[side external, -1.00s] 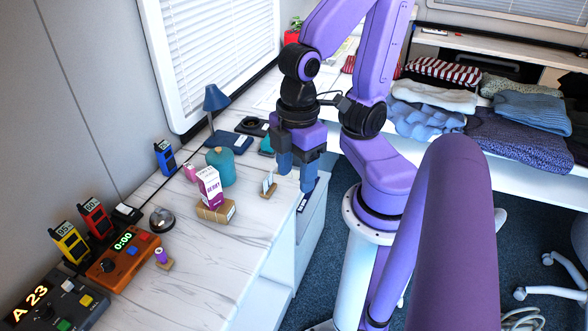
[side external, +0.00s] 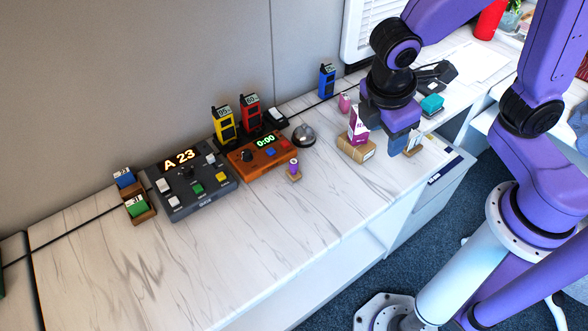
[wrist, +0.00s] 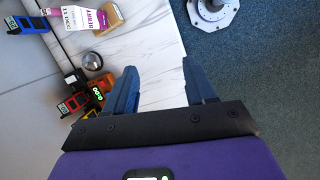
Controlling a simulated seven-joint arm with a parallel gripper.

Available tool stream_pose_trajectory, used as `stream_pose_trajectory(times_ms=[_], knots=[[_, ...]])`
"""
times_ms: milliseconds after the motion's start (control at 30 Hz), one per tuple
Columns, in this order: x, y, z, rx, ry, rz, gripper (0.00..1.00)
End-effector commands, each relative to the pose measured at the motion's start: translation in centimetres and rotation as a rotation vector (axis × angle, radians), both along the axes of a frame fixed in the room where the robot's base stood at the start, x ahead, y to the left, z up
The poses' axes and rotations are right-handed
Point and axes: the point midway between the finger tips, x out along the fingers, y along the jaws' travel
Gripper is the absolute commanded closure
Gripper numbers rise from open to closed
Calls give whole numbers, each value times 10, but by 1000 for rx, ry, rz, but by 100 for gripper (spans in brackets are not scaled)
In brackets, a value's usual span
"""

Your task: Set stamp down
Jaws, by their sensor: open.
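A small purple-topped piece (side external: 294,167) stands upright on a little wooden base on the white marbled counter, in front of the orange timer box. It may be the stamp, but it is too small to be sure. My gripper (side external: 403,142) is open, well to its right, in front of the pink-and-white carton. In the wrist view, the two blue fingers of my gripper (wrist: 160,66) stand apart with nothing between them. The purple-topped piece cannot be made out there.
A bell (side external: 304,135), orange timer (side external: 262,150) and dark console (side external: 190,183) line the back. The front counter (side external: 270,235) is clear.

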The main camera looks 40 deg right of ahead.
Motion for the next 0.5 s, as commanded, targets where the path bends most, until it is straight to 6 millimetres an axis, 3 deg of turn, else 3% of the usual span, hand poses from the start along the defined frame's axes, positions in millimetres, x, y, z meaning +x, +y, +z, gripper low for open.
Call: stream_pose_trajectory(times_ms=[200, 500], knots=[[49, 53, -26, -205, -5, 138, 45], [101, 117, -74, -481, -6, 314, 45]])
